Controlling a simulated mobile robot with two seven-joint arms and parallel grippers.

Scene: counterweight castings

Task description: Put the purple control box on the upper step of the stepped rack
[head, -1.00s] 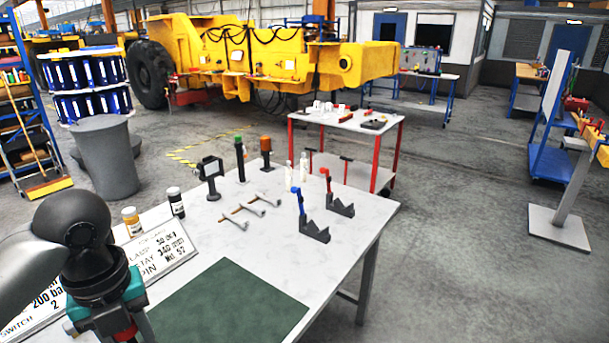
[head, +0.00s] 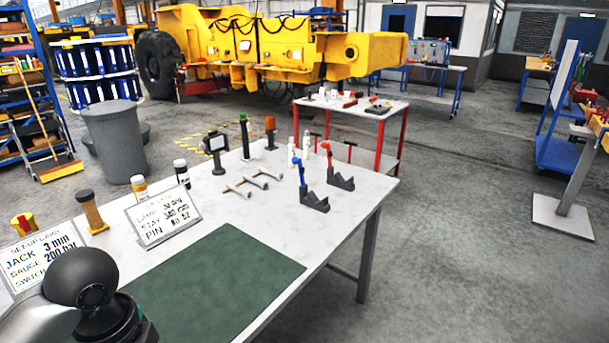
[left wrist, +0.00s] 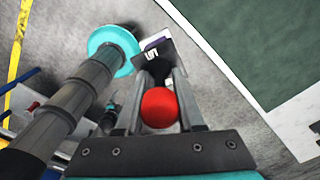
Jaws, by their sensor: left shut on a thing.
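My left gripper (left wrist: 157,72) is shut on a small purple piece with a white label, seemingly the purple control box (left wrist: 153,43), in the left wrist view. Much of the box is hidden behind the fingers. A round red knob (left wrist: 158,107) shows between the fingers; I cannot tell if it belongs to the box. The gripper appears beside the table edge, with grey floor behind it. In the head view only the left wrist shows at the bottom left; its fingers are out of frame. I cannot make out a stepped rack. My right gripper is not in view.
The white table (head: 345,235) carries a green mat (head: 215,285), setup cards (head: 163,218), jars (head: 139,188), wrenches and dark notched blocks (head: 314,201). A red-legged cart (head: 350,118) stands behind it. A grey bin (head: 116,140) stands left.

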